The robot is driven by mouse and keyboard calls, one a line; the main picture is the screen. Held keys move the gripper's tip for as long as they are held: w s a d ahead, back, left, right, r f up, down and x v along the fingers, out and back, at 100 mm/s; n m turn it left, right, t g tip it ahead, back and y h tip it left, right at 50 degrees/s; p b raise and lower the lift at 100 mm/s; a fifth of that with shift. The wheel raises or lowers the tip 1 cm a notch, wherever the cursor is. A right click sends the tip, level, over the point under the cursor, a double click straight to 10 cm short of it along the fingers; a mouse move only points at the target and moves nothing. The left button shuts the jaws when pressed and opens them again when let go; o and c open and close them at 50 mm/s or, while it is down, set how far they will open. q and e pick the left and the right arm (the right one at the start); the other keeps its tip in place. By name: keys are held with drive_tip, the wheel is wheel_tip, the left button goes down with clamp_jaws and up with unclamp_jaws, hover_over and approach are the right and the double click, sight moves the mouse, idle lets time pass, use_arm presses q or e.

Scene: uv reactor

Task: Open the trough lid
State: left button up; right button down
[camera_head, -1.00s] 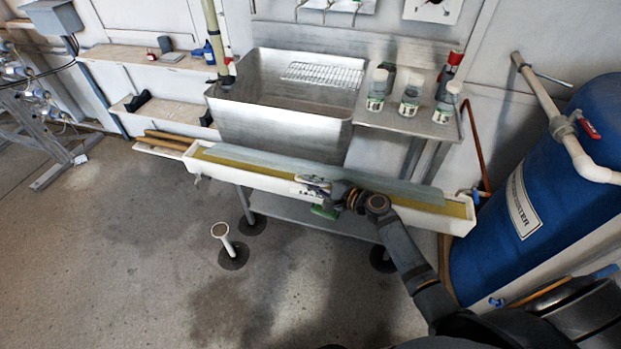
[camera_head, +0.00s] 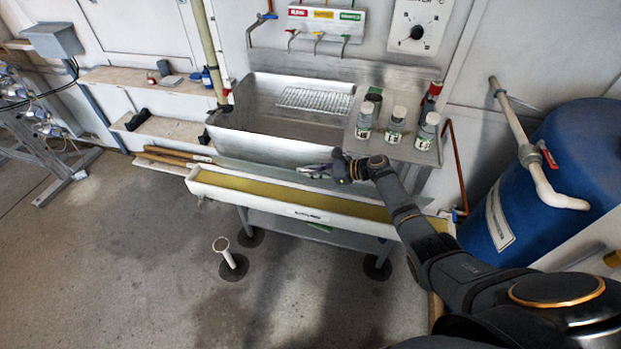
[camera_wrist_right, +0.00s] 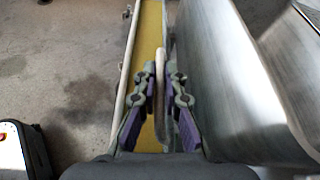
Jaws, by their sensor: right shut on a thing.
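The white trough (camera_head: 284,206) runs along the front of the steel basin, with its yellow interior exposed along its length. Its grey lid (camera_head: 250,169) stands tilted up along the trough's back side, near the basin's front wall. In the right wrist view, my gripper's fingers (camera_wrist_right: 163,100) are on both sides of a pale, narrow piece, above the yellow trough interior (camera_wrist_right: 150,35). The right end of the lid is partly hidden by my arm. My left gripper is not in view.
The steel basin (camera_head: 265,145) stands just behind the lid. Several bottles (camera_head: 396,125) stand on the shelf at its right. A blue tank (camera_head: 545,190) is at the right. A white pipe stub (camera_head: 226,252) rises from the otherwise open floor in front.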

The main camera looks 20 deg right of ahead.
drive_tip(key=shift+w+d+r, duration=0.3)
drive_tip(key=shift+w+d, duration=0.2)
drive_tip(key=shift+w, duration=0.3)
drive_tip(key=c, duration=1.4)
unclamp_jaws()
drive_tip(key=shift+c, duration=0.2)
drive_tip(key=shift+s+d, duration=0.2)
drive_tip(key=shift+d, duration=0.1)
drive_tip(key=v, duration=1.1)
drive_tip(key=shift+s+r, duration=0.1)
drive_tip(key=shift+r, duration=0.15)
